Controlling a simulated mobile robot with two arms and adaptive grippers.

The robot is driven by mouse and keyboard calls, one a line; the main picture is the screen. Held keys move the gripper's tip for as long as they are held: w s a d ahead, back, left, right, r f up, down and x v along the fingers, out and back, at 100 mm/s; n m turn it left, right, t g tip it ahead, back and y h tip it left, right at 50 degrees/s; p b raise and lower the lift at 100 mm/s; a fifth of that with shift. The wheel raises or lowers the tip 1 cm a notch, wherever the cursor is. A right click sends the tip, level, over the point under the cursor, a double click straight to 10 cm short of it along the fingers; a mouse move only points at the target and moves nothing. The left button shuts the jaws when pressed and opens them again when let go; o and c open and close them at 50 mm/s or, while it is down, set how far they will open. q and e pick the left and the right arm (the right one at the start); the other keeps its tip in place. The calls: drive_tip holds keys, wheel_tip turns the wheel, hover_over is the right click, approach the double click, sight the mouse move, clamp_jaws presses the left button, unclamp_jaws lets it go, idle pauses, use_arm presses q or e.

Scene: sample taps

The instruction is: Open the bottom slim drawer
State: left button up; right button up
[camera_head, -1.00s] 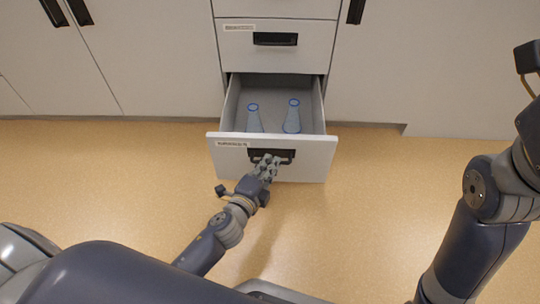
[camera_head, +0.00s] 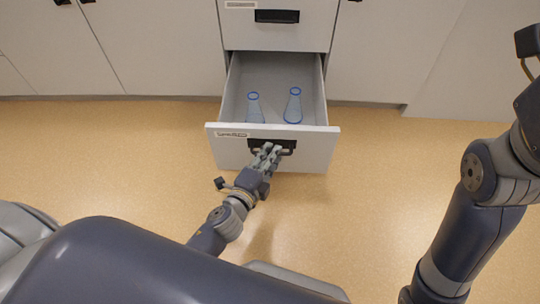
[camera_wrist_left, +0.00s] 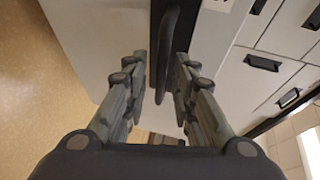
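The bottom slim drawer (camera_head: 228,147) stands pulled out from the white cabinet, with a label and a black handle (camera_head: 286,146) on its front. Two clear blue-rimmed flasks, a left one (camera_head: 254,108) and a right one (camera_head: 293,107), stand upright inside it. My left gripper (camera_head: 267,151) is at the handle, reaching from the front.
A closed drawer (camera_head: 240,30) with a black handle sits above the open one. Closed cabinet doors (camera_head: 150,50) flank the drawers. The tan floor (camera_head: 90,150) is clear on both sides of the open drawer.

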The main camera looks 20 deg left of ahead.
use_arm(q)
drive_tip(key=shift+s, duration=0.1)
drive_tip(key=v, duration=1.1)
drive_tip(key=shift+s, duration=0.4)
drive_tip(key=shift+r, duration=0.1)
